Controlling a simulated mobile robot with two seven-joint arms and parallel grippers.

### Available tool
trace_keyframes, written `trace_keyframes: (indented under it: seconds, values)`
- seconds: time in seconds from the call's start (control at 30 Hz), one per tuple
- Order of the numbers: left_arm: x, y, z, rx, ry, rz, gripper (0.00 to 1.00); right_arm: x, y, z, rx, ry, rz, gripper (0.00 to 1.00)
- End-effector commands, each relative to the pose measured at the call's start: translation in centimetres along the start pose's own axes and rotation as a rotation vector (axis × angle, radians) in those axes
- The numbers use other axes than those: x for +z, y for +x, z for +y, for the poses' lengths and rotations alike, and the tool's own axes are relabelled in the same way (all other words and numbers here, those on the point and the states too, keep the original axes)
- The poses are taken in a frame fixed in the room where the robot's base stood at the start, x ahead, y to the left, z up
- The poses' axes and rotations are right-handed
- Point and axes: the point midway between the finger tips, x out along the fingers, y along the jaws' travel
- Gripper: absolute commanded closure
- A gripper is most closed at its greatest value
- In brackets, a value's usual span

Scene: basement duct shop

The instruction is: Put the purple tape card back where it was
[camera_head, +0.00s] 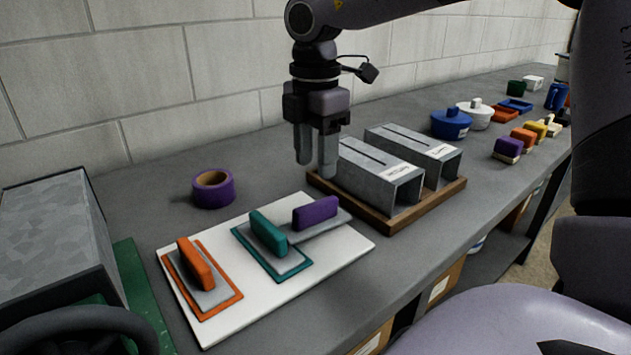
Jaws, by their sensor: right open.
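A grey plate with a purple block grip (315,212), which looks like the purple tape card, lies on the right part of a white board (345,247). Its left end meets the plate with the teal grip (268,233); I cannot tell whether they overlap. No purple outline shows around it. A plate with an orange grip (195,264) lies at the board's left, inside an orange outline; the teal one has a teal outline. My right gripper (316,170) is open and empty, pointing down above the table behind the purple grip. My left gripper is not in view.
A purple tape roll (213,188) stands behind the board. Two grey metal ducts (381,174) sit in a wooden tray (403,222) right of the gripper. Blue and white lidded pots (451,124) and several coloured blocks lie farther right. A grey box (60,240) stands at left.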

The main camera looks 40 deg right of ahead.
Motion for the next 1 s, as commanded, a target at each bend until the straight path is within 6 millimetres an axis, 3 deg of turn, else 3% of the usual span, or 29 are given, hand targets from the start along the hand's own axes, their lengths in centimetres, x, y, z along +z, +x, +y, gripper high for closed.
trace_keyframes:
  seconds: [0.1, 0.3, 1.0]
  values:
    - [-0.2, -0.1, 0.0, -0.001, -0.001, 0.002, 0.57, 0.0, -2.0, 0.1, 0.003, -0.001, 0.0, 0.51]
    - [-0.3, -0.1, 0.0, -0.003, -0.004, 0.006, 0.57, 0.0, -3.3, 0.0, -0.001, -0.001, 0.0, 0.51]
    - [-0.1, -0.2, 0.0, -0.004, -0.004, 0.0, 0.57, 0.0, -3.4, 0.0, -0.001, -0.001, 0.0, 0.51]
